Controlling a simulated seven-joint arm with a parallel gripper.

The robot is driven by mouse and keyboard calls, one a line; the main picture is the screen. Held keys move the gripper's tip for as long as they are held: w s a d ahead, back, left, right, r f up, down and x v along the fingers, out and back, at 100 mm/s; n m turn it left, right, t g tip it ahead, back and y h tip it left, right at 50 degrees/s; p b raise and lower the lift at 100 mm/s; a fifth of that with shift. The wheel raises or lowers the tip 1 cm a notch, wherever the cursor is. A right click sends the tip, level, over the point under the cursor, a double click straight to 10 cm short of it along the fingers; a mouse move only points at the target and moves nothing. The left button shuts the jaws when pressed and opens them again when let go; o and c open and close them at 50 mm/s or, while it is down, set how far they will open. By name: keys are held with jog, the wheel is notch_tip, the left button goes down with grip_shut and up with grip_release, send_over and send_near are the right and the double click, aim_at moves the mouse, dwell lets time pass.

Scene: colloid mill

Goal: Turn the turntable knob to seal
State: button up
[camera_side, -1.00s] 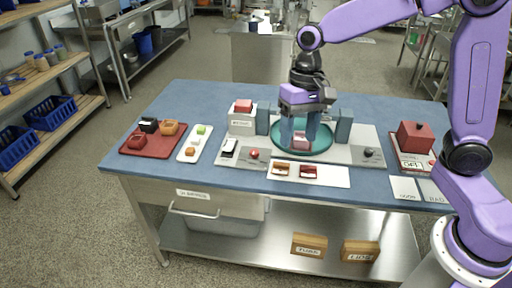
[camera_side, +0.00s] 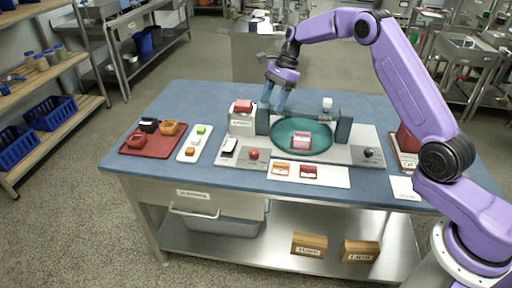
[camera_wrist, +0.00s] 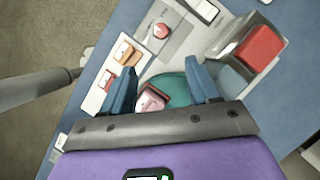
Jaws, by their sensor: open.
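The teal round turntable (camera_side: 284,146) sits in a light grey base between two dark blue-grey posts. A pink block (camera_side: 300,138) stands on its front part. A dark round knob (camera_side: 369,152) is on the base's right end; I cannot tell from its look whether it is the turntable knob. My gripper (camera_side: 276,106) is open and empty, above the back left of the turntable near the left post, away from the dark knob. In the wrist view, the pink block (camera_wrist: 151,99) and part of the turntable (camera_wrist: 175,89) show between the blue fingers (camera_wrist: 162,75).
A white box with a red top (camera_side: 242,120) stands left of the left post. A red button (camera_side: 254,154) is at the base's front left. A bar with a white-topped piece (camera_side: 327,103) is near the right post (camera_side: 344,126). A red tray (camera_side: 150,147) lies left.

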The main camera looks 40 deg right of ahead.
aim_at(254, 151)
jog(key=x, duration=1.7)
jog(key=shift+f, duration=0.2)
jog(key=shift+w, duration=0.1)
jog(key=c, duration=1)
